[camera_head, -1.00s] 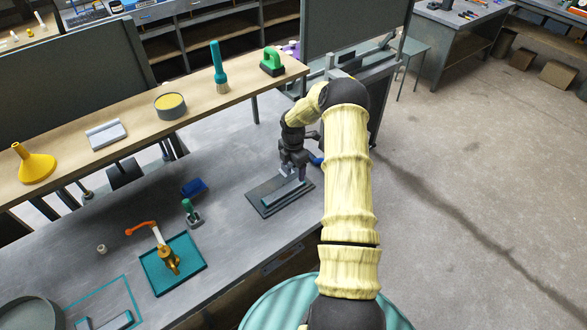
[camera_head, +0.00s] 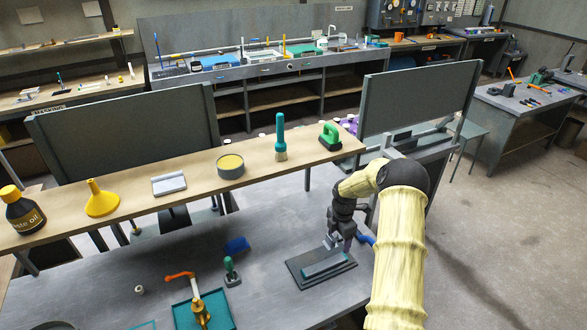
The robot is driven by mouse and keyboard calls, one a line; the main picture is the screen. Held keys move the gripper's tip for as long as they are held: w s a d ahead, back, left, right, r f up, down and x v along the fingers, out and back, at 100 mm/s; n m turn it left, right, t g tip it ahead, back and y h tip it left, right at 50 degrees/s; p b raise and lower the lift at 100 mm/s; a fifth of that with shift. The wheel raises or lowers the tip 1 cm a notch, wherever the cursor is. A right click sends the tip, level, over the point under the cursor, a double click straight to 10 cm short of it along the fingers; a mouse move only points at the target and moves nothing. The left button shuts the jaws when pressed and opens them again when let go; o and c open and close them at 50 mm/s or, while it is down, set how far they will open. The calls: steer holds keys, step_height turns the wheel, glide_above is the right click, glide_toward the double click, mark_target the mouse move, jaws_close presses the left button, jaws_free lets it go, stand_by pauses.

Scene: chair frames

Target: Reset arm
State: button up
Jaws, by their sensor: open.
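My gripper (camera_head: 334,243) is at the right end of the grey workbench (camera_head: 290,218). It points down, just above a dark rectangular pad (camera_head: 306,282) with a teal-grey bar (camera_head: 325,264) lying on it. The jaws are open and look empty. Whether the fingertips touch the bar cannot be told from here. My arm reaches in from the lower right, bent at the elbow.
A wooden shelf above the bench holds an oil bottle (camera_head: 22,212), yellow funnel (camera_head: 101,199), round tin (camera_head: 230,165), teal brush (camera_head: 280,137) and green-handled tool (camera_head: 329,136). A teal tray (camera_head: 222,307) bears a brass valve (camera_head: 201,315). Open floor lies right.

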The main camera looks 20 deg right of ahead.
steer(key=shift+r, duration=0.1)
steer(key=s+a+r+m+b, duration=0.3)
steer(key=s+a+r+m, duration=0.5)
steer(key=a+r, duration=0.45)
steer(key=s+a+r+m+t+b, duration=0.1)
steer(key=s+a+r+m, duration=0.1)
steer(key=s+m, duration=0.4)
steer(key=s+a+r+m+t+b, duration=0.1)
steer(key=s+a+m, duration=0.4)
steer(key=s, duration=0.6)
steer(key=shift+s+a+r+m+t+b, duration=0.25)
steer(key=shift+r+m+b, duration=0.2)
steer(key=shift+r, duration=0.25)
steer(key=shift+w, duration=0.1)
